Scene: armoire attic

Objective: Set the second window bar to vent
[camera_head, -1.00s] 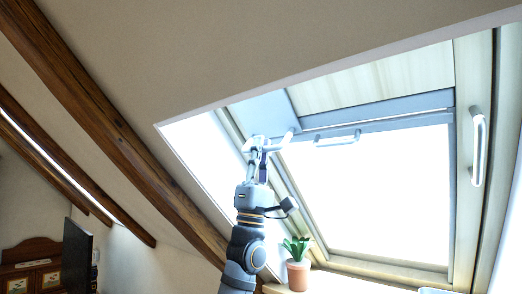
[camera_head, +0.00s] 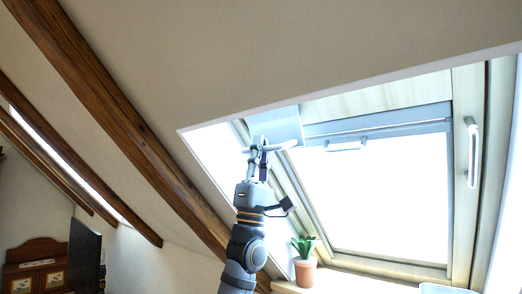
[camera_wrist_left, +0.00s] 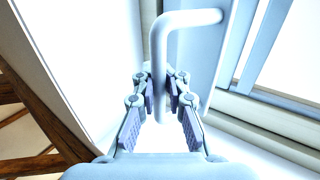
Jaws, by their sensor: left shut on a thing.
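Three pale bars show on the skylight in the head view. One (camera_head: 284,145) is at the upper left, on a blue-grey panel (camera_head: 278,122). Another (camera_head: 346,146) lies along the top of the bright pane. The third (camera_head: 471,152) stands upright on the right frame. I cannot tell which counts as second. My left gripper (camera_head: 258,152) is at the upper-left bar. In the left wrist view its fingers (camera_wrist_left: 163,92) are shut around the stem of that bent white bar (camera_wrist_left: 190,18). My right gripper is not in view.
The sloped ceiling and wooden beams (camera_head: 120,120) are to the left. A dark screen (camera_head: 85,256) and a wooden cabinet (camera_head: 35,268) are at the lower left.

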